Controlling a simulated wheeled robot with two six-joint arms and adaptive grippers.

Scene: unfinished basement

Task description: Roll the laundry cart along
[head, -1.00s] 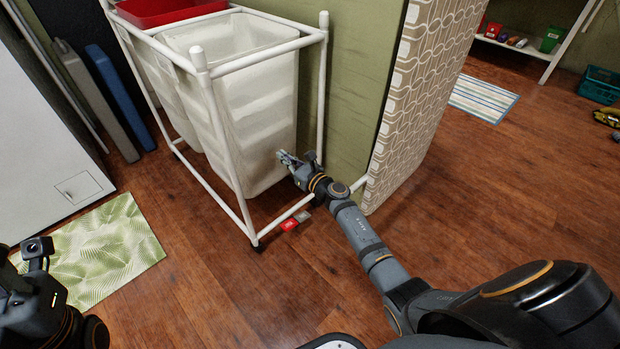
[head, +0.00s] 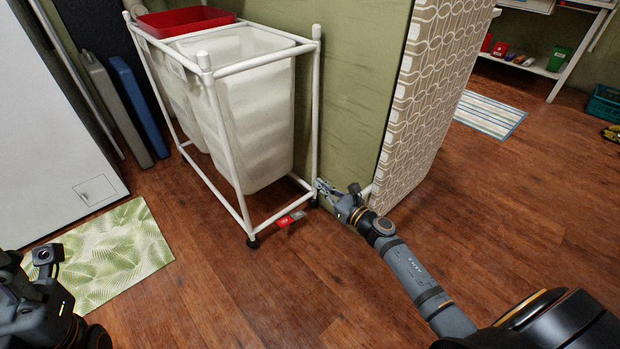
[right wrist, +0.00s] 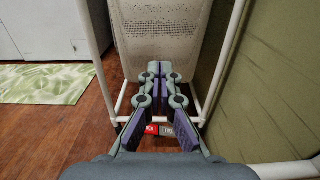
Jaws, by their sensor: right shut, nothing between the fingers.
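The laundry cart (head: 228,200) has a white tube frame on small casters, with white bins (head: 255,110) hanging in it and a red bin (head: 185,20) at its far end. It stands against the green wall. My right gripper (head: 320,187) is shut and empty, low beside the cart's near right corner post. In the right wrist view its closed fingers (right wrist: 156,72) point at the near bin's face; I cannot tell whether they touch the cart. My left gripper (head: 42,257) shows only partly at the left edge, and its fingers cannot be made out.
A red and grey tag (head: 290,218) lies at the cart's near foot. A patterned wall end (head: 435,100) stands right of the cart. A leaf-print mat (head: 105,250) lies at left. The wood floor in front is clear.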

